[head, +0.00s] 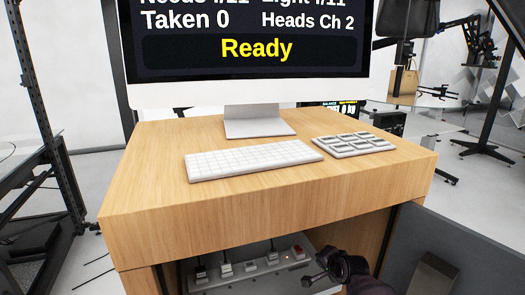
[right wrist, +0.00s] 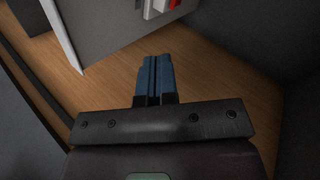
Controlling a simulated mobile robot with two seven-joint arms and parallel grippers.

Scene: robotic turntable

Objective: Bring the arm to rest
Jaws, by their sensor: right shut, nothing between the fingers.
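My right gripper (right wrist: 153,78) shows in the right wrist view with its two blue fingers together and nothing between them. It points into the wooden cabinet of the desk (head: 270,212). In the head view my dark right wrist (head: 345,268) is low at the front of the cabinet opening, right of the power strip (head: 245,270). The strip's red switch (head: 298,251) is just beyond it, and also shows at the top of the right wrist view (right wrist: 174,4), apart from the fingertips. My left gripper is not in view.
A keyboard (head: 253,160), a keypad (head: 353,144) and a monitor (head: 250,60) stand on the desk. A grey door panel (head: 450,250) stands open at the right, close to my right arm. A dark metal rack (head: 45,130) is at the left.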

